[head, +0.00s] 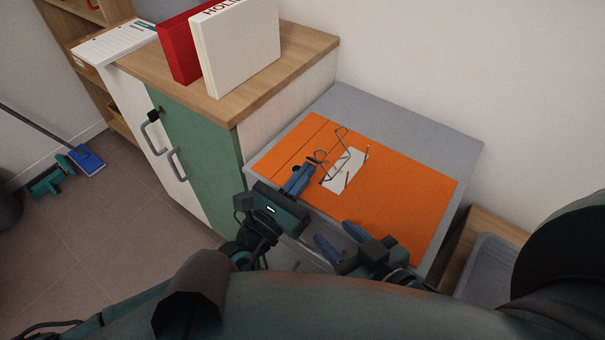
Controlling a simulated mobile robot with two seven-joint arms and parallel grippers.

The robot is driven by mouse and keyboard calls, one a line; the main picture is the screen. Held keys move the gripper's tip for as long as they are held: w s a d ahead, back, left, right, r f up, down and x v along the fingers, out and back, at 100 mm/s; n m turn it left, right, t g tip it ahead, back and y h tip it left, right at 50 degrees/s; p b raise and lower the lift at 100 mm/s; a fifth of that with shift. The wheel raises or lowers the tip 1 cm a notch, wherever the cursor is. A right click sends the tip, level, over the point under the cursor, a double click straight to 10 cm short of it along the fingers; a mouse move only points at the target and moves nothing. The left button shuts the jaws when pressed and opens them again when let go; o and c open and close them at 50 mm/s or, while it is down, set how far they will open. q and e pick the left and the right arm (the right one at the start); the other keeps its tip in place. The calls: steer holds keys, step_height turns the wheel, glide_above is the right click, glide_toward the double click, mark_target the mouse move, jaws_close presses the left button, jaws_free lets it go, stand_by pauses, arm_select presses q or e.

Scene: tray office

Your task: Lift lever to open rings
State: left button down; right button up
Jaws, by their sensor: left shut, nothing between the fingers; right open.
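An orange binder (405,200) lies open and flat on a grey table. Its pale metal plate (345,172) carries thin wire arches (342,136) and upright posts (366,153). The arches lean left, and their tops look apart from the posts. A small dark piece (320,156), perhaps the lever's end, shows at the plate's left side. My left gripper (308,168) is shut and empty, its blue fingertips just below that dark piece; I cannot tell whether they touch. My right gripper (338,236) is open and empty over the binder's near edge.
A cabinet (205,165) with a wooden top stands left of the grey table (450,140), holding a red binder (178,50) and a white binder (240,45). A grey tray (490,270) is at the right. The binder's right part is clear.

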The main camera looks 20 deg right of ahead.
arm_select(q)
steer(key=shift+a, duration=0.1)
steer(key=b+v, duration=0.2)
steer(key=v, duration=1.1)
arm_select(e)
steer(key=shift+s+f, duration=0.15)
steer(key=shift+f, duration=0.05)
steer(key=shift+f, duration=0.1)
